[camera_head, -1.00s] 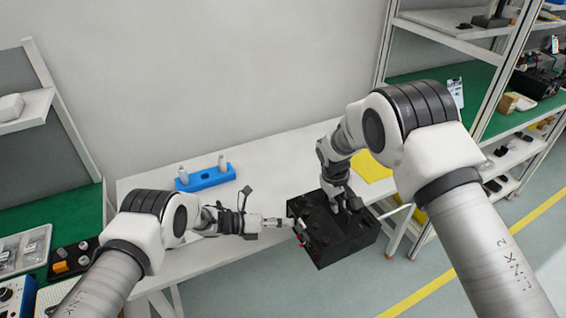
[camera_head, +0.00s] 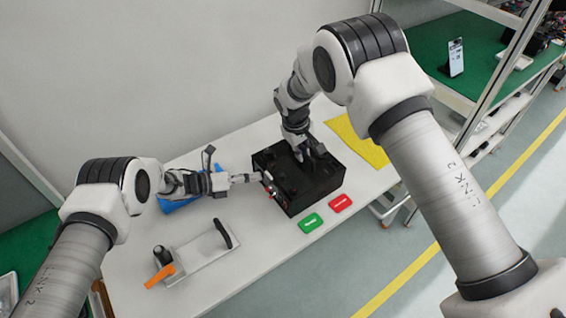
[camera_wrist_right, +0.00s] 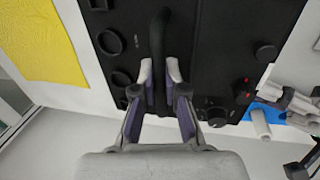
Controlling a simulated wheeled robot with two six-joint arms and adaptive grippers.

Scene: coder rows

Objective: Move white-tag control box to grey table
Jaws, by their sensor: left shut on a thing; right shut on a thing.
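The black control box (camera_head: 300,178) is over the pale table (camera_head: 225,282), near its right part; I cannot tell whether it touches the top. Its upper face carries a bar handle, knobs and round fittings. My right gripper (camera_head: 308,155) reaches down to it. In the right wrist view, the right fingers (camera_wrist_right: 160,80) are closed around the black handle (camera_wrist_right: 158,35). My left gripper (camera_head: 258,178) is shut at the box's left side, by small red parts; its exact grip is too small to see. I cannot make out a white tag.
A green tag (camera_head: 310,223) and a red tag (camera_head: 340,203) lie in front of the box. A yellow sheet (camera_head: 357,140) lies behind right. A plate with a black handle (camera_head: 223,233) and an orange-handled tool (camera_head: 160,276) lie front left. A blue block (camera_head: 178,203) is partly hidden.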

